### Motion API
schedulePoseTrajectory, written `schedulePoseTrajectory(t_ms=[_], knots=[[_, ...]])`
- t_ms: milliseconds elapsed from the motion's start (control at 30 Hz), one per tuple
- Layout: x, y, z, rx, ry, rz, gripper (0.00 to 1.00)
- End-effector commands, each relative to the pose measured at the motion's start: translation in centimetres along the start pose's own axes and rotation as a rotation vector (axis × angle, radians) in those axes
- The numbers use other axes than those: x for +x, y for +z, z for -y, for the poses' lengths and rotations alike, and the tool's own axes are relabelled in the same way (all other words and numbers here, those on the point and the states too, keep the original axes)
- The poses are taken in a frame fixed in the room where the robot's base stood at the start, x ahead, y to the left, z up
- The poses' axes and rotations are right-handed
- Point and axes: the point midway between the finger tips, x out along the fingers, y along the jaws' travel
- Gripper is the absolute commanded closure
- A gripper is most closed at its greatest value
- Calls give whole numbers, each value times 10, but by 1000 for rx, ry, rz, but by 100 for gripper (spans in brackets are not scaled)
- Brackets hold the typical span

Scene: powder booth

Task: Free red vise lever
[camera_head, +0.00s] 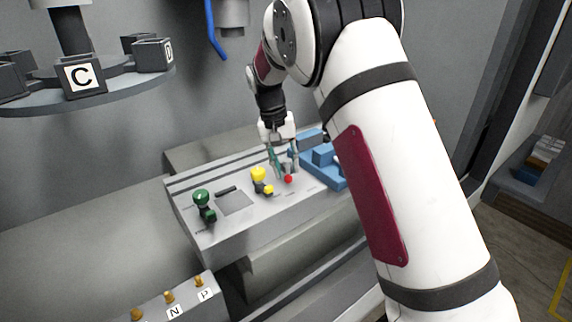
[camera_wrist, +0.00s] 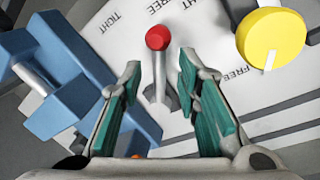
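The red vise lever shows as a red ball knob (camera_head: 288,179) on the grey panel in the head view, in front of the blue vise (camera_head: 322,156). In the wrist view the red knob (camera_wrist: 157,38) sits on a grey shaft, just past the fingertips. My gripper (camera_head: 283,163) is over the panel at the lever. In the wrist view my gripper (camera_wrist: 160,68) is open, with the green-padded fingers on either side of the shaft and visible gaps to it. TIGHT and FREE labels are printed around the lever. The blue vise (camera_wrist: 75,80) is at the left there.
A yellow knob (camera_head: 259,174) stands close to the lever; it also shows in the wrist view (camera_wrist: 271,38). A dark green knob (camera_head: 202,198) is farther left. A round platform (camera_head: 115,91) with lettered blocks is upper left. A small box (camera_head: 205,289) with brass switches is in front.

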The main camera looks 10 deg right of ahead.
Motion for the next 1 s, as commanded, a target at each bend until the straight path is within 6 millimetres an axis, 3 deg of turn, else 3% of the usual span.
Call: schedulePoseTrajectory(t_ms=[367,800,1000], knots=[[-10,-1,0,-2,0,-4,69],[-92,-1,0,-1,-1,-5,69],[-114,0,0,-1,0,-2,69]])
